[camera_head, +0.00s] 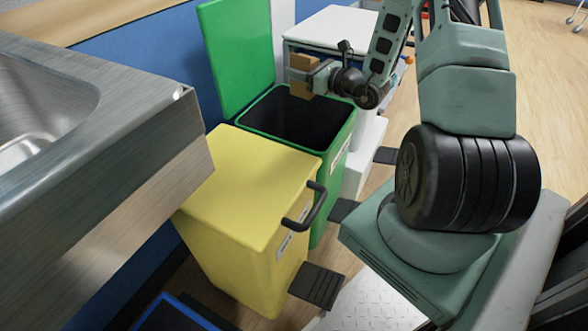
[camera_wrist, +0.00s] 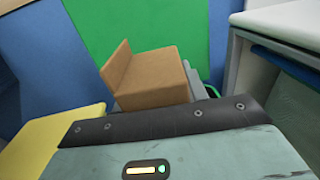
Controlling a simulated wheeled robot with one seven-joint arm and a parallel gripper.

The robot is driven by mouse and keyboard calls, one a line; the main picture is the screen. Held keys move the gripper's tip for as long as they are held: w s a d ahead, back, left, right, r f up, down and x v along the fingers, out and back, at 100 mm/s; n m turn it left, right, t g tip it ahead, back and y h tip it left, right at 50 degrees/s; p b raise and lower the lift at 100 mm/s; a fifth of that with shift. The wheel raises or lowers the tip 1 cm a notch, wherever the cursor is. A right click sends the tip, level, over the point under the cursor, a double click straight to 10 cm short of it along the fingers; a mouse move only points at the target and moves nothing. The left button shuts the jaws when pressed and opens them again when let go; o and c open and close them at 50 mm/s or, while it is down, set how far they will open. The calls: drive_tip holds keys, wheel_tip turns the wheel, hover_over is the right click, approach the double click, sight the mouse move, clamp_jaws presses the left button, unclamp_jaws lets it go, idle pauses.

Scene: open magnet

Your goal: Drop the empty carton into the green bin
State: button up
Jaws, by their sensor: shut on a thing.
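The carton (camera_head: 303,75) is a small brown box held by my gripper (camera_head: 312,80), above the back part of the green bin's opening in the head view. In the wrist view the carton (camera_wrist: 150,78) shows beyond the gripper's dark edge, with one flap or side standing up at its left. My gripper is shut on it; the fingers are largely hidden. The green bin (camera_head: 335,160) stands with its lid (camera_head: 238,55) open and upright at the back left. Its inside is dark, and its contents cannot be made out. The lid also fills the background in the wrist view (camera_wrist: 120,25).
A yellow bin (camera_head: 245,190) with a closed lid and black handle stands in front of the green bin. A steel sink counter (camera_head: 130,130) is at the left. A white cabinet (camera_head: 330,28) stands behind the green bin. Black pedals (camera_head: 318,285) stick out at floor level.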

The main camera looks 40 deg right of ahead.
sight(300, 87)
drive_tip(key=shift+w+d, duration=0.1)
drive_tip(key=shift+d, duration=0.1)
wheel_tip(300, 87, down, 6)
drive_tip(key=b, duration=0.5)
drive_tip(key=shift+r, duration=0.1)
drive_tip(key=o, duration=1)
drive_tip(key=p+v, duration=0.3)
drive_tip(key=v, duration=1.4)
drive_tip(key=shift+s, duration=0.2)
